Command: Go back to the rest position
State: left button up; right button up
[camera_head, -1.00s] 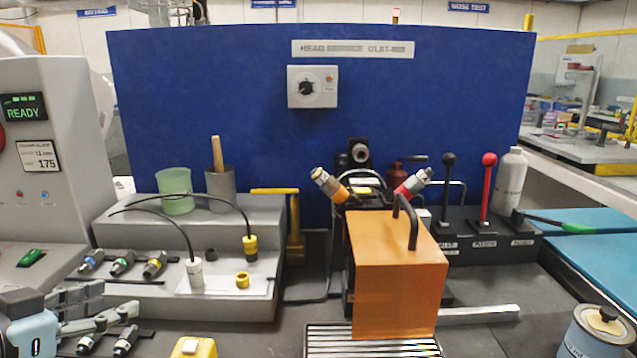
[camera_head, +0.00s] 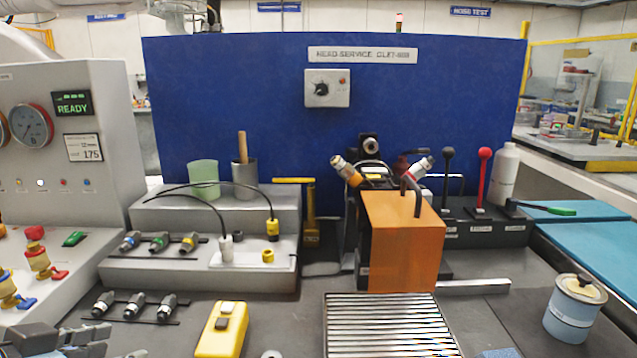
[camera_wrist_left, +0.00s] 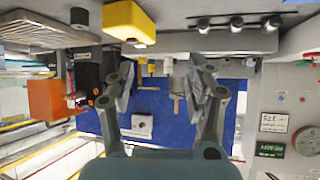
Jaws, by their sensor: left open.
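My left gripper (camera_head: 62,342) shows only partly at the bottom left corner of the head view, where its grey fingers lie low in front of the grey console. In the left wrist view my left gripper (camera_wrist_left: 163,80) has its two fingers spread wide, with nothing between them; the blue panel and bench parts show behind the gap. That view is upside down. My right gripper is in neither view.
A yellow box (camera_head: 222,330) and several connectors (camera_head: 134,305) stand close to my left gripper. The gauge console (camera_head: 75,140) rises at left. An orange block (camera_head: 402,240), a slatted grate (camera_head: 385,325) and a lidded tin (camera_head: 574,308) stand further right.

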pick_arm(q)
jog(key=s+d+f+n+g+y, duration=0.1)
jog(key=s+f+n+g+y, duration=0.15)
jog(key=s+g, duration=0.95)
jog(key=s+a+f+t+b, duration=0.1)
jog(key=s+f+t+b, duration=0.2)
jog(key=f, duration=1.5)
jog(key=s+a+f+b, duration=0.25)
jog(key=s+f, duration=0.25)
jog(key=f, duration=1.2)
jog(key=s+f+b, duration=0.4)
jog(key=s+f, duration=1.3)
jog(key=shift+s+g+y, duration=0.15)
jog(key=shift+g+y, duration=0.15)
jog(key=shift+y, duration=0.15)
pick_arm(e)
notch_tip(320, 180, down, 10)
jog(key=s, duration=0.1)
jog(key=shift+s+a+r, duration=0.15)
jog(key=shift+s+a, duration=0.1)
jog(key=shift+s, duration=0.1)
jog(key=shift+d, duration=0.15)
